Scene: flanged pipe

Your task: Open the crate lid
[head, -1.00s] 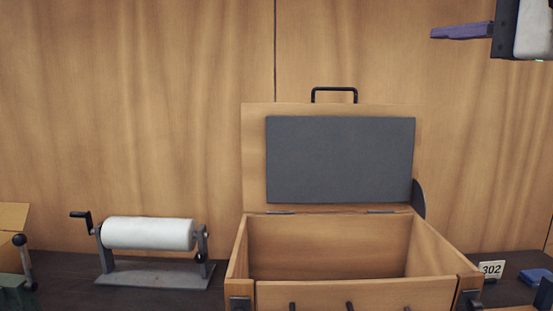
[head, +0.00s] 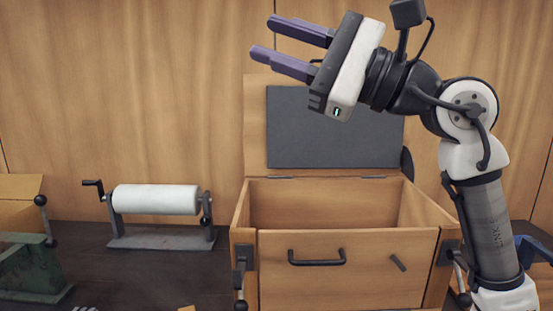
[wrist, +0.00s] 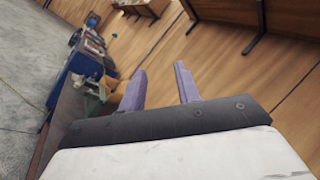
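The wooden crate (head: 345,268) stands on the dark bench in the head view, with a black handle on its front. Its lid (head: 256,130) stands upright at the back, swung open, with a dark grey panel on its inner face. The crate's inside shows and looks empty from here. My gripper (head: 278,47) is up in the air in front of the lid's upper part, pointing left. Its two purple fingers are apart with nothing between them, also in the wrist view (wrist: 161,90). My arm hides the lid's top and upper right.
A roll of white material on a crank stand (head: 155,200) is left of the crate. A green device (head: 32,268) and a cardboard box (head: 20,190) are at the far left. A blue object (head: 532,247) is at the right, behind my arm. A wooden wall is behind the bench.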

